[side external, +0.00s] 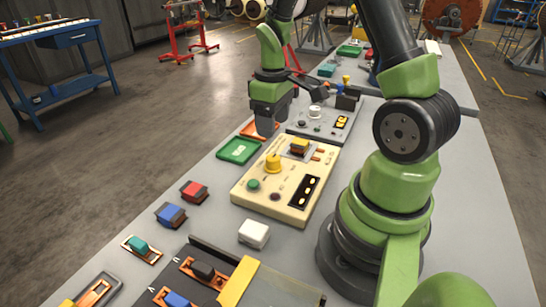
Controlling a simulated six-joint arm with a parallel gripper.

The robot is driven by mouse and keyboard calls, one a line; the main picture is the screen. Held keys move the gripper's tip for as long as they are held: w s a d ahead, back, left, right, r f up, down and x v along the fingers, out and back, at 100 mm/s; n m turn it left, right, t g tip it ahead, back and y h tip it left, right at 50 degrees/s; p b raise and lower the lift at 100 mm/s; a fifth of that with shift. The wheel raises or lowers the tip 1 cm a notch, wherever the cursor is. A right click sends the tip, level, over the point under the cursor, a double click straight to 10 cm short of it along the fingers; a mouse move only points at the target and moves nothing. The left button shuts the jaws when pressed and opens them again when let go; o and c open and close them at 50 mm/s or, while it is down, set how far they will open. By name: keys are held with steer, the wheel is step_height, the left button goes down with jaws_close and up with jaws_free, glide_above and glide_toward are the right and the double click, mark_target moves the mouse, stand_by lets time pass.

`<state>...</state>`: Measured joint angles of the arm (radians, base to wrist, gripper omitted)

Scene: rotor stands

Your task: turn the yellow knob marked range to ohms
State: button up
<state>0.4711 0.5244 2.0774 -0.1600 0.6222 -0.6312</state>
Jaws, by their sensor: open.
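The yellow knob (273,163) stands upright on a cream control panel (245,195) in the middle of the bench. Its marking and pointer are too small to read, so I cannot tell its setting. The panel also carries a green button (253,184), a dark round part, a yellow-topped switch (299,145) and a black strip with pale dots. My gripper (268,128) points down above and behind the yellow knob, near the panel's far edge. It is open, and nothing shows between its jaws. It appears apart from the knob.
A green tray (238,150) lies left of the panel. A grey panel (325,122) stands behind it. Red (194,192) and blue (170,215) blocks and a white block (254,233) lie in front and left. The bench's left edge is close to the blocks.

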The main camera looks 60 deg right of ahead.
mark_target(273, 157)
step_height(273, 157, down, 10)
steer(key=shift+r, duration=0.1)
stand_by(0.4)
steer(key=c, duration=0.9)
